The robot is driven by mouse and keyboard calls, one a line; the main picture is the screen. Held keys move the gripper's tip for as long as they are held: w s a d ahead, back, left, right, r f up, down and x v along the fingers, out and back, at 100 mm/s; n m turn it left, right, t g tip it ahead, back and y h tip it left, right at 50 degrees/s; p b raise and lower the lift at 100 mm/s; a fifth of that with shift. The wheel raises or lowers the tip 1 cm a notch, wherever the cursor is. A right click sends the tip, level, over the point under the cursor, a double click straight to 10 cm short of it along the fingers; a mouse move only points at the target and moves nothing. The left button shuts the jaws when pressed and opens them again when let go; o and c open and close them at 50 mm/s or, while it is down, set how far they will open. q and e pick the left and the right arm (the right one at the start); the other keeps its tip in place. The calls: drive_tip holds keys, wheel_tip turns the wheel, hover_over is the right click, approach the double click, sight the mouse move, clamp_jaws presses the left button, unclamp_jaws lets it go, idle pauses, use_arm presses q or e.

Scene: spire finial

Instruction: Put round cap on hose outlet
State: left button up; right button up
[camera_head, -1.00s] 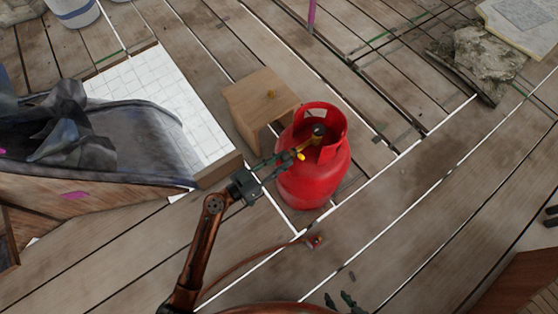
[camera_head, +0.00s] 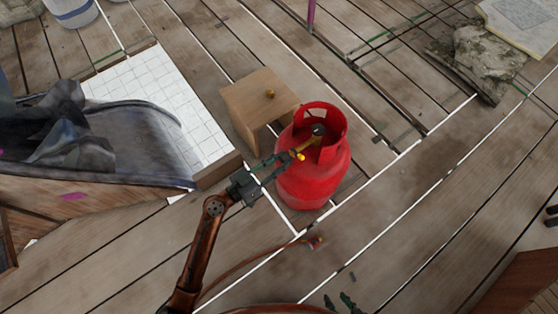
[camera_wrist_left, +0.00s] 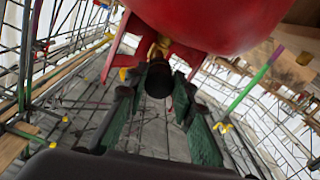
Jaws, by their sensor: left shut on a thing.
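A red gas cylinder (camera_head: 312,187) stands upright on the deck, with a yellow valve piece (camera_head: 311,144) and a dark round knob (camera_head: 319,130) inside its collar. My left gripper (camera_head: 283,159) reaches its near left side, at the valve's yellow end. In the left wrist view its fingers are around a dark round piece (camera_wrist_left: 159,78), with brass parts (camera_wrist_left: 160,47) right behind it. I cannot tell whether this piece is the round cap or the outlet. A small brass round piece (camera_head: 270,93) sits on a wooden stool. My right gripper (camera_head: 340,301) is low in the picture, fingers apart.
The wooden stool (camera_head: 254,101) stands close behind the cylinder. A copper-coloured hose (camera_head: 262,256) lies on the deck with a red end (camera_head: 316,242). A white tiled panel (camera_head: 155,85) and a dark sculpted piece (camera_head: 70,140) are at left.

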drive_tip(key=shift+d, duration=0.1)
drive_tip(key=shift+s+d+f, duration=0.1)
drive_tip(key=shift+d+f, duration=0.15)
drive_tip(key=shift+d, duration=0.05)
use_arm(q)
drive_tip(key=shift+b, duration=0.45)
use_arm(e)
drive_tip(key=shift+s+f, duration=0.15)
drive_tip(key=shift+f, duration=0.2)
idle(0.3)
use_arm(q)
drive_tip(key=shift+w+d, duration=0.3)
drive_tip(key=shift+d, duration=0.2)
use_arm(e)
drive_tip(key=shift+f, duration=0.1)
idle(0.4)
use_arm(q)
drive_tip(key=o, duration=1.1)
